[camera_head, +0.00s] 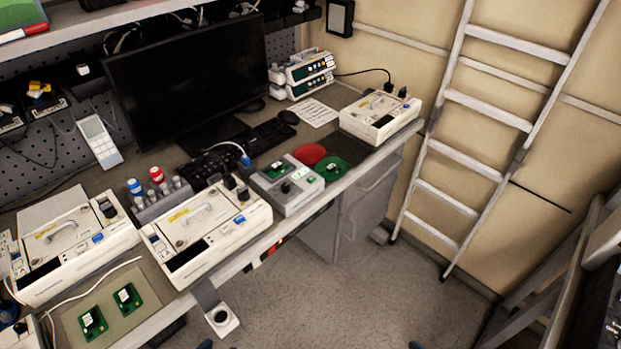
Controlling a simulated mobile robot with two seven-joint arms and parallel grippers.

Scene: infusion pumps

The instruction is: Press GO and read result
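A grey tester box (288,194) sits near the front edge of the bench, right of the middle pump. A small green circuit board (276,173) is on its top. A black knob (285,188) and a small light-green lit patch (303,171) show on its face. Any GO lettering or result text is too small to read. A blue-ended cable (244,158) reaches toward its left side. Neither gripper is clearly in view. Two small dark shapes at the bottom picture edge are too cut off to identify. Nothing of mine touches the tester.
White pumps stand left (75,245), middle (205,232) and right (380,117). Two boards lie on the front-left mat (150,305). The floor (330,300) ahead is mostly clear.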

